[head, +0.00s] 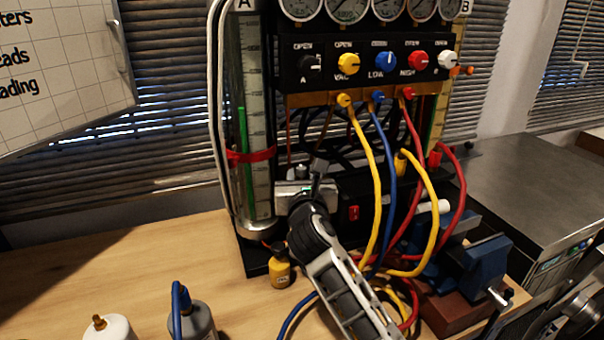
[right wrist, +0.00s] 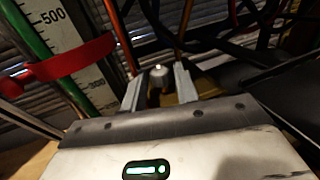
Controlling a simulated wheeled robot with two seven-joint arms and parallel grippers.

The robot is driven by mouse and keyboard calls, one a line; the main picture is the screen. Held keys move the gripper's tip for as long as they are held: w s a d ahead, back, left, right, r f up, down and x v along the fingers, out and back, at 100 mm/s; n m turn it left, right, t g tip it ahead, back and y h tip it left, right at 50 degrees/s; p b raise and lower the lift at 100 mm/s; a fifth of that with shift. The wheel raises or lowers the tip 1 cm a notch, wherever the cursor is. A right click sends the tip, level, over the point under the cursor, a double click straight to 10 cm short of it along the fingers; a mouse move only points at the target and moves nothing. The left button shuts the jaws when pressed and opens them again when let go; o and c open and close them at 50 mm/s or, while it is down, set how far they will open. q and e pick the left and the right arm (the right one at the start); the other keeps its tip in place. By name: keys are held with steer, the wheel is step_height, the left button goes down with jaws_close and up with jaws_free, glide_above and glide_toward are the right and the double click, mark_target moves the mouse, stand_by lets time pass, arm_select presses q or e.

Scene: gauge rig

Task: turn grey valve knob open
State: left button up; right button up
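A small grey knob (right wrist: 158,75) shows between the two fingers of my right gripper (right wrist: 159,88) in the right wrist view, with a narrow gap on either side. The fingers look open; I cannot tell whether they are around the knob or short of it. In the head view my right gripper (head: 300,183) is at the lower front of the gauge rig, right of the red-banded tube. A small grey knob (head: 297,171) shows just behind it, partly hidden. A light grey knob (head: 446,60) marked B is at the right end of the panel. My left gripper is not in view.
Yellow, blue and red hoses (head: 377,185) hang right of my right gripper. A yellow bottle (head: 279,268) stands just left of my arm. A blue vise (head: 480,262) is at the right. The left of the wooden bench (head: 130,265) is mostly clear.

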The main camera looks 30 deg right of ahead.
steer(key=shift+o, duration=0.9)
steer(key=b+v, duration=0.1)
steer(key=v, duration=1.1)
steer(key=shift+b, duration=0.4)
steer(key=shift+c, duration=0.3)
